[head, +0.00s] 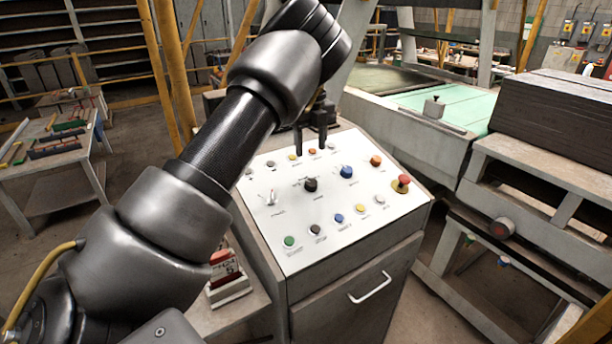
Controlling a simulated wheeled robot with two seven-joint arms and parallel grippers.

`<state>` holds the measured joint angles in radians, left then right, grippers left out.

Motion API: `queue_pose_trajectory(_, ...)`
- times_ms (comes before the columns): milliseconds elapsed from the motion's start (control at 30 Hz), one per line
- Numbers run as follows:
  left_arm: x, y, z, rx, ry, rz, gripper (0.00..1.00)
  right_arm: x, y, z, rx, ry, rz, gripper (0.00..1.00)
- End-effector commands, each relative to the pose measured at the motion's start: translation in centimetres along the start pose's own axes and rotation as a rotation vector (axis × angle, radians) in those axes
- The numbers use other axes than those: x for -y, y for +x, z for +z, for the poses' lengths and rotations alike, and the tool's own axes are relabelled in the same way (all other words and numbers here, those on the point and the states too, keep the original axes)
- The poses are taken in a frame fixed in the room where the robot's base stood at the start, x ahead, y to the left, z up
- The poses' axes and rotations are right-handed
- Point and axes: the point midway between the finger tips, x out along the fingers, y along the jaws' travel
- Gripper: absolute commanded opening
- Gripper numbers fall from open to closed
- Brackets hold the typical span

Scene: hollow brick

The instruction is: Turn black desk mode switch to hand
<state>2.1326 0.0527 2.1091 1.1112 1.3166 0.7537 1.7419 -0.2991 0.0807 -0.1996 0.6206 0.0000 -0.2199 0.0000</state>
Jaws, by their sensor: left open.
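The sloped white control desk (330,228) stands in the middle of the head view. The black mode switch (310,185) is a round dark knob near the middle of its panel. Its pointer and the lettering around it are too small to read, so I cannot tell its position. My left gripper (310,146) points down over the back part of the panel, above the switch in the picture. Its two dark fingers are apart with nothing between them. It appears clear of the knob. My right gripper is out of view.
Close to the switch are a blue knob (346,172) and a silver selector (271,197). A red mushroom button (401,183) sits at the right edge, and a green button (289,241) at the front. A conveyor frame with dark blocks (555,105) stands to the right.

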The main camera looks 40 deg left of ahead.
Motion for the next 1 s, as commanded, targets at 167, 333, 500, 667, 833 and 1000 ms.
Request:
queue_pose_trajectory(167, 0.2, 0.0, -0.5, -0.014, 0.001, -0.005, 0.55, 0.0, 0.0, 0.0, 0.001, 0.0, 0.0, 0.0)
queue_pose_trajectory(333, 0.1, 1.7, -0.5, -0.015, 0.001, -0.001, 0.55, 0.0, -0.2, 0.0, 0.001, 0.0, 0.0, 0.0)
queue_pose_trajectory(500, 0.1, 4.7, -0.5, -0.014, 0.0, 0.001, 0.55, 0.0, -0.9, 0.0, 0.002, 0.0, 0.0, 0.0)
queue_pose_trajectory(667, 0.1, 7.5, -0.5, -0.013, 0.001, -0.001, 0.55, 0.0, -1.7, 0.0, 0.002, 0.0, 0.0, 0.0)
queue_pose_trajectory(833, 0.1, 9.7, -0.5, -0.013, 0.001, -0.002, 0.55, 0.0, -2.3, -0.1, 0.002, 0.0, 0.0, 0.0)
queue_pose_trajectory(1000, 0.1, 10.7, -0.5, -0.012, 0.002, -0.003, 0.55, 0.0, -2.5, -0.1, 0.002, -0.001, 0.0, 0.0)
